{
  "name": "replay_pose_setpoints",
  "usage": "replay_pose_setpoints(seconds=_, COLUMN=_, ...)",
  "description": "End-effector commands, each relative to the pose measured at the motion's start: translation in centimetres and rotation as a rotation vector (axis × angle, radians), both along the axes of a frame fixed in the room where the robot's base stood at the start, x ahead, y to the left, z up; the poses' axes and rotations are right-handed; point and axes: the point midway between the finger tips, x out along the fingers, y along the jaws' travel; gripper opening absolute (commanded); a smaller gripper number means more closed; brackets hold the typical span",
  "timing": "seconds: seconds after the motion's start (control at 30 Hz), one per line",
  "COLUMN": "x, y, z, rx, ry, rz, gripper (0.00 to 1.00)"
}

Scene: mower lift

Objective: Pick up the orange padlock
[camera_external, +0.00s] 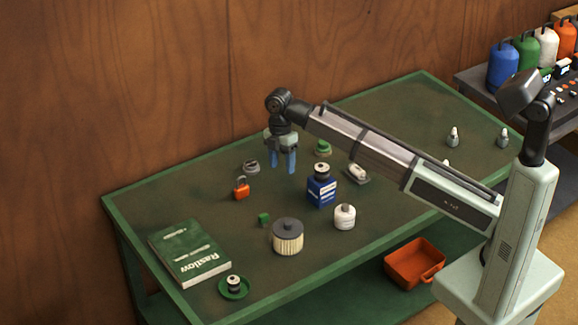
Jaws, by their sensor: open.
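The orange padlock (241,191) stands on the green-edged workbench (190,293), left of the middle, with its dark shackle upward. My gripper (285,162) hangs above the bench with its blue fingers pointing down. It is open and empty, to the right of the padlock in the picture and apart from it. Nothing hides the padlock.
A grey round part (251,167) sits just behind the padlock, and a small green block (264,218) in front. Bare bench lies left of the padlock.

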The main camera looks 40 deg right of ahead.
Motion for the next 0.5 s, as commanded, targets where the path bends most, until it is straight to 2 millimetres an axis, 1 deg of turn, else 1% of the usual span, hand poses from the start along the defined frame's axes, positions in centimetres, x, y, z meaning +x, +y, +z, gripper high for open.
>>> replay_pose_setpoints(seconds=0.03, x=2.1, y=2.2, z=-0.5, rx=-0.013, ry=0.002, rz=0.006, gripper=0.55)
replay_pose_setpoints(seconds=0.1, x=4.3, y=4.3, z=-1.3, rx=-0.029, ry=-0.002, rz=0.002, gripper=0.55)
replay_pose_setpoints(seconds=0.2, x=7.7, y=6.3, z=-2.1, rx=-0.048, ry=-0.022, rz=-0.032, gripper=0.55)
replay_pose_setpoints(seconds=0.3, x=10.4, y=7.2, z=-2.0, rx=-0.058, ry=-0.055, rz=-0.08, gripper=0.55)
replay_pose_setpoints(seconds=0.33, x=11.0, y=7.5, z=-1.9, rx=-0.06, ry=-0.064, rz=-0.094, gripper=0.55)
replay_pose_setpoints(seconds=0.43, x=12.3, y=7.7, z=-1.8, rx=-0.061, ry=-0.103, rz=-0.155, gripper=0.55)
replay_pose_setpoints(seconds=0.5, x=12.3, y=7.6, z=-1.8, rx=-0.058, ry=-0.118, rz=-0.191, gripper=0.55)
